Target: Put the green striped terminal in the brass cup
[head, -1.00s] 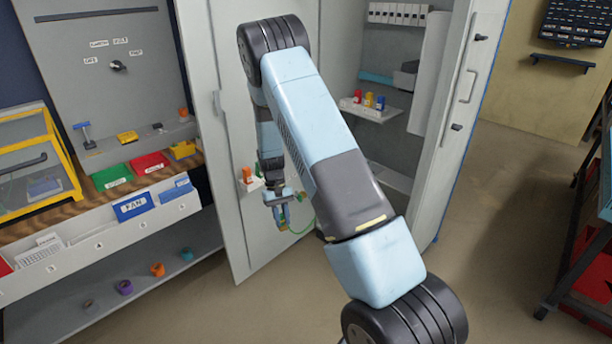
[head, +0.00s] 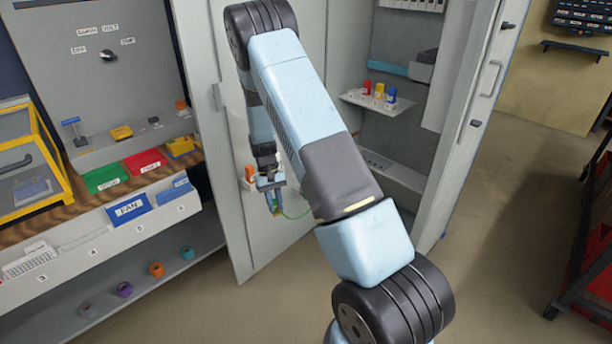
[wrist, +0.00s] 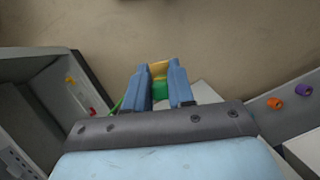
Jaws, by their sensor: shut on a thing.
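My gripper (head: 273,200) hangs beside the open grey cabinet door in the head view, small and partly blurred. In the wrist view its two blue fingers (wrist: 161,78) are shut on a green piece with a yellow end, the green striped terminal (wrist: 160,85). A thin green cable (wrist: 118,106) runs off to the left from it. The terminal's stripes are hard to make out at this size. The terminal is held in the air, with bare floor behind it in the wrist view. I cannot make out a brass cup for certain in either view.
The cabinet door (head: 225,130) stands open close to my gripper. A small door shelf holds an orange-red piece (head: 250,173). Inside the cabinet, red, yellow and blue pieces stand on a shelf (head: 375,103). Purple (head: 124,289) and orange (head: 157,269) rings lie on the lower left shelf.

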